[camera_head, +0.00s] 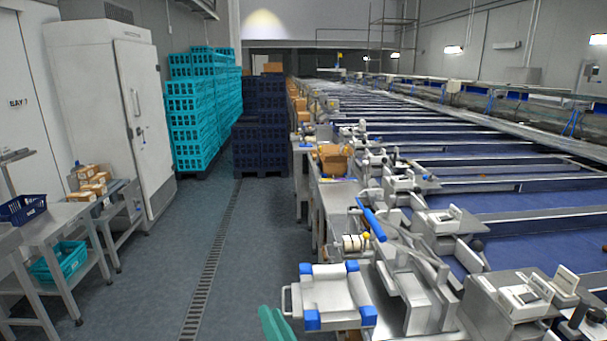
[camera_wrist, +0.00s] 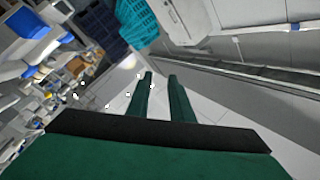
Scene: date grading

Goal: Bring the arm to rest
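My gripper (camera_wrist: 160,77) shows in the wrist view as two dark green fingers with a clear gap between them. It is open, and nothing is between the fingers. In the head view a green piece of my own arm (camera_head: 275,325) shows at the bottom edge, just left of a steel tray with blue corners. The rest of the arm is out of that view.
The steel tray (camera_head: 337,294) and grading line (camera_head: 440,215) fill the right. Left stand a steel table (camera_head: 62,222) and white cabinet (camera_head: 105,110). Teal crates (camera_head: 192,120) and dark blue crates (camera_head: 262,140) stand behind. The aisle floor (camera_head: 195,255) is clear.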

